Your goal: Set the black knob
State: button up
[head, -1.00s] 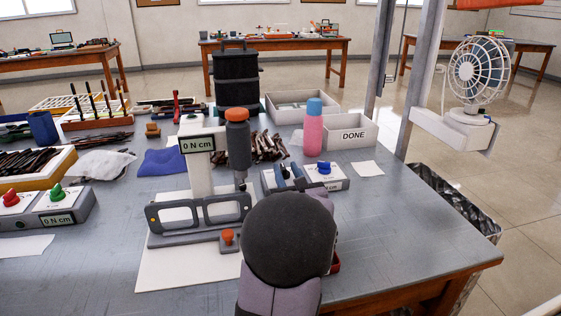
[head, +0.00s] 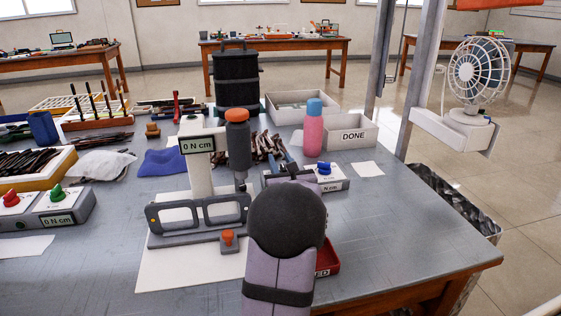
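A white-topped control box (head: 337,183) stands right of the centre, with a blue knob (head: 324,168) on its right part. I cannot make out the black knob; the left part of this box is covered by my gripper and arm. My gripper (head: 284,166) is over that left part, seen from behind. Its fingertips are small and mostly hidden, so I cannot tell whether it is open or shut or touches anything.
A display (head: 197,145) reads 0 N cm. A pink bottle (head: 313,133) and DONE tray (head: 354,137) stand behind the box. A red tray (head: 327,258) sits at the front edge.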

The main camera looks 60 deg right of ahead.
grip_shut()
jog(key=shift+y, duration=0.3)
jog(key=shift+w+a+r+n+t+y+p, duration=0.1)
jog(key=shift+w+n+t+y+p, duration=0.1)
jog(key=shift+n+t+y, duration=0.4)
jog(key=shift+w+a+r+n+t+y+p, duration=0.1)
jog(key=shift+n+t+y+p, duration=0.05)
jog(key=shift+n+t+y, duration=0.4)
jog(key=shift+a+f+n+t+y, duration=0.15)
jog(key=shift+n+t+y, duration=0.1)
jog(key=shift+n+y, duration=0.15)
grip_release()
